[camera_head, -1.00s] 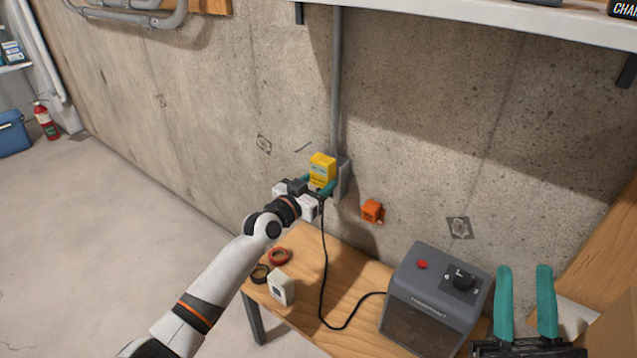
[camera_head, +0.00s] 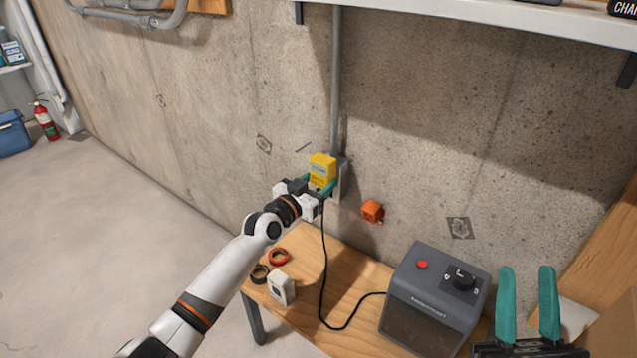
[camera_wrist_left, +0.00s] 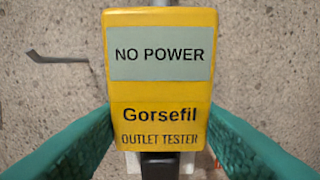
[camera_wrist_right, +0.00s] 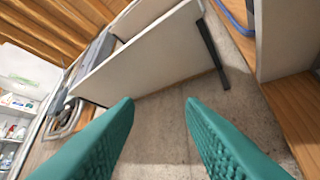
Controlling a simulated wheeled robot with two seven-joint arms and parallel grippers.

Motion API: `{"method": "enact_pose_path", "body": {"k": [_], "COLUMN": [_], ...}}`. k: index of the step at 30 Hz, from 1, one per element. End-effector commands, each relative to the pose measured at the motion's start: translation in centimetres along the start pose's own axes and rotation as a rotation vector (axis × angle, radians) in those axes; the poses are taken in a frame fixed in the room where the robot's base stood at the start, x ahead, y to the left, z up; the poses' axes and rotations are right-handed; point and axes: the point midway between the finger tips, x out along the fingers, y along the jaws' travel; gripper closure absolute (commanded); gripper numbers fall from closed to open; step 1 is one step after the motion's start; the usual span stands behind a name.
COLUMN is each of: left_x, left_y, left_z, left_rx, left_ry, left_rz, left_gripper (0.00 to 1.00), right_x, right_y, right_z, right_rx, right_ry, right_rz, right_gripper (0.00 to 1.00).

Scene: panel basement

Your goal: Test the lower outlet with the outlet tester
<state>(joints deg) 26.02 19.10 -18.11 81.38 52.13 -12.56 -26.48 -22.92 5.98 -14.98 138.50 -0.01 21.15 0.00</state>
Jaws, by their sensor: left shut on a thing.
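The yellow outlet tester (camera_head: 322,168) is at the wall, in front of the grey outlet box (camera_head: 343,180) under the conduit. My left gripper (camera_head: 319,188) is shut on the tester, with a teal finger on each side of it. In the left wrist view the tester (camera_wrist_left: 160,85) faces me and its screen reads "NO POWER". The tester hides the outlet faces, so I cannot tell which outlet it is at or how far in it sits. A black cord (camera_head: 323,270) runs from the outlet area to the grey machine. My right gripper (camera_head: 527,305) is open and empty at the lower right.
A wooden bench (camera_head: 306,255) stands below, with the grey machine (camera_head: 435,300), a small white box (camera_head: 281,287), and red (camera_head: 279,257) and black (camera_head: 261,273) tape rolls. An orange box (camera_head: 372,211) is on the wall. A shelf (camera_head: 480,22) juts out above.

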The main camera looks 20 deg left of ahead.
Motion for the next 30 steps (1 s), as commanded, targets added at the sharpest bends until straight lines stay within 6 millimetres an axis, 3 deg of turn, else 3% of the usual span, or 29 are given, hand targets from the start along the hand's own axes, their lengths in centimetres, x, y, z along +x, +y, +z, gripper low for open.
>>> {"method": "enact_pose_path", "body": {"k": [4, 5, 9, 20, 26, 30], "left_x": [0.1, 0.1, 0.1, -0.2, -2.3, -4.8], "left_y": [0.0, 0.0, 0.0, 0.0, 0.0, 0.1], "left_z": [0.0, 0.0, 0.0, 0.0, 0.1, 0.1], "left_rx": [0.000, 0.000, 0.000, 0.000, 0.001, 0.002], "left_ry": [-0.001, -0.001, -0.001, 0.001, 0.003, 0.003], "left_rz": [0.000, 0.000, 0.000, 0.000, 0.000, 0.001], "left_gripper": [0.86, 0.46, 0.24, 0.24, 0.24, 0.24], "right_x": [0.0, 0.0, 0.0, 0.1, 0.1, -0.5], "right_y": [0.0, 0.0, 0.1, 0.1, -0.3, -0.7], "right_z": [0.2, 0.3, 0.4, 0.2, -2.3, -4.8], "right_rx": [0.001, 0.001, 0.001, 0.002, -0.007, -0.015], "right_ry": [-0.014, -0.018, -0.022, -0.007, 0.167, 0.344], "right_rz": [0.000, 0.000, 0.001, 0.001, -0.007, -0.014], "right_gripper": [0.64, 0.64, 0.64, 0.64, 0.64, 0.64]}}
